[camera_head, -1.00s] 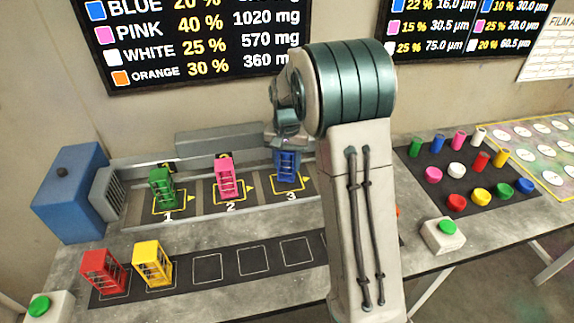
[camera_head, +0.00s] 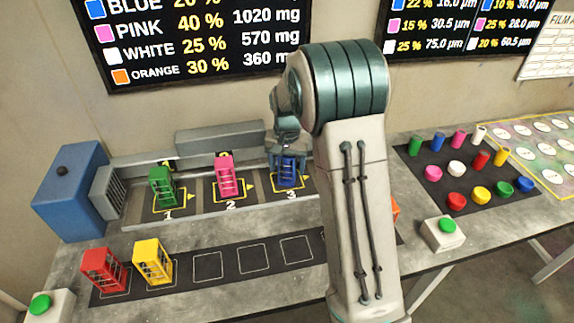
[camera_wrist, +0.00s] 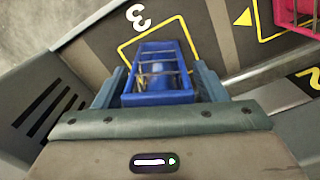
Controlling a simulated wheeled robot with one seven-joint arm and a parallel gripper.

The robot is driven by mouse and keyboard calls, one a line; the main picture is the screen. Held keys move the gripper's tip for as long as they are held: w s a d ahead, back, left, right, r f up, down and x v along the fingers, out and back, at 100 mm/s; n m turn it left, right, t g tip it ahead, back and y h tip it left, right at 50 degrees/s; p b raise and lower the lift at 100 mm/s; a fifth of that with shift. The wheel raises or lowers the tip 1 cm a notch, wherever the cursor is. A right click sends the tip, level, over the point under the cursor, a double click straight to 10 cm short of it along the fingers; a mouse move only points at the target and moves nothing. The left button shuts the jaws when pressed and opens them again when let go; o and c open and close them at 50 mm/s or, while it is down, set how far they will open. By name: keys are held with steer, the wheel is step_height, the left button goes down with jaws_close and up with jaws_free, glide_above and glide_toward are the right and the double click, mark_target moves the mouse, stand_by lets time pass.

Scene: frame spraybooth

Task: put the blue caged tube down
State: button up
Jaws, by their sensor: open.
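The blue caged tube (camera_head: 287,173) stands upright at the yellow-outlined spot marked 3 in the booth tray. In the wrist view the blue cage (camera_wrist: 157,72) fills the space between my fingers, over the yellow square. My gripper (camera_head: 287,160) is at the cage, with one finger on either side of it; the jaws are open. It also shows in the wrist view (camera_wrist: 158,88). My arm hides part of the area right of spot 3.
A pink caged tube (camera_head: 226,177) stands on spot 2 and a green one (camera_head: 161,187) on spot 1. Red (camera_head: 103,271) and yellow (camera_head: 152,262) caged tubes stand on the front strip, which has empty squares. A dark mat (camera_head: 445,195) with coloured pieces lies right.

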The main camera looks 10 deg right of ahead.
step_height(320, 180, up, 11)
steer(key=shift+f, duration=0.1)
steer(key=shift+s+r, duration=0.1)
steer(key=shift+r, duration=0.6)
steer(key=s+n+t, duration=0.3)
steer(key=s+n, duration=0.1)
steer(key=s, duration=2.3)
steer(key=shift+s+f+n, duration=0.25)
steer(key=shift+f+n, duration=0.05)
